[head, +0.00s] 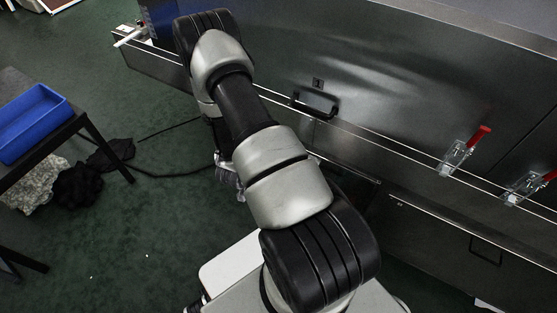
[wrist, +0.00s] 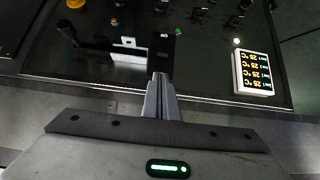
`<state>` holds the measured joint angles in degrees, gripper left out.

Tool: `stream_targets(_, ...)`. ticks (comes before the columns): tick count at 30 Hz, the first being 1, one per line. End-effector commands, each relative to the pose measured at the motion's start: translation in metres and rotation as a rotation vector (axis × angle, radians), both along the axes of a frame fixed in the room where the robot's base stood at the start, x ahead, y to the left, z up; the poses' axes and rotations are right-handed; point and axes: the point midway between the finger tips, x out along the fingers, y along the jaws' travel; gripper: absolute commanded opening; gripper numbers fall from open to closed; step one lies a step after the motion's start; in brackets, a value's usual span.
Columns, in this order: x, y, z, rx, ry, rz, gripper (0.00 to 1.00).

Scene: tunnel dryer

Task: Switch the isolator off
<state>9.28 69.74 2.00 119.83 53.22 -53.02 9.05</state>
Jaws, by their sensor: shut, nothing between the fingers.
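In the wrist view a dark control panel (wrist: 130,70) fills the upper part. A black lever-like handle (wrist: 68,30) stands on its left side, below a yellow round button (wrist: 76,3); it looks like the isolator, but I cannot read its position. My gripper (wrist: 160,78) is shut and empty, its fingers pointing at the panel's lower middle, to the right of and below the handle. It looks apart from the handle. In the head view my arm covers the middle, and I cannot make out the fingers or the isolator.
The panel also has an orange lamp (wrist: 114,20), a green lamp (wrist: 178,31), several black knobs and a lit temperature display (wrist: 256,72). In the head view a steel dryer wall (head: 400,90) with red-handled latches (head: 478,136) runs right. A blue tray (head: 32,122) sits on a table left; green floor between is mostly free.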

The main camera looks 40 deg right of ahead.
Motion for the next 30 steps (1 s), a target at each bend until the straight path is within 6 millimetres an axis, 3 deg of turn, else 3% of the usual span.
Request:
stream_targets(15, 0.022, -0.055, -0.059, 0.000, -0.001, -0.002, 0.00)
stream_targets(30, 0.026, -0.064, -0.067, 0.001, 0.000, 0.000, 0.00)
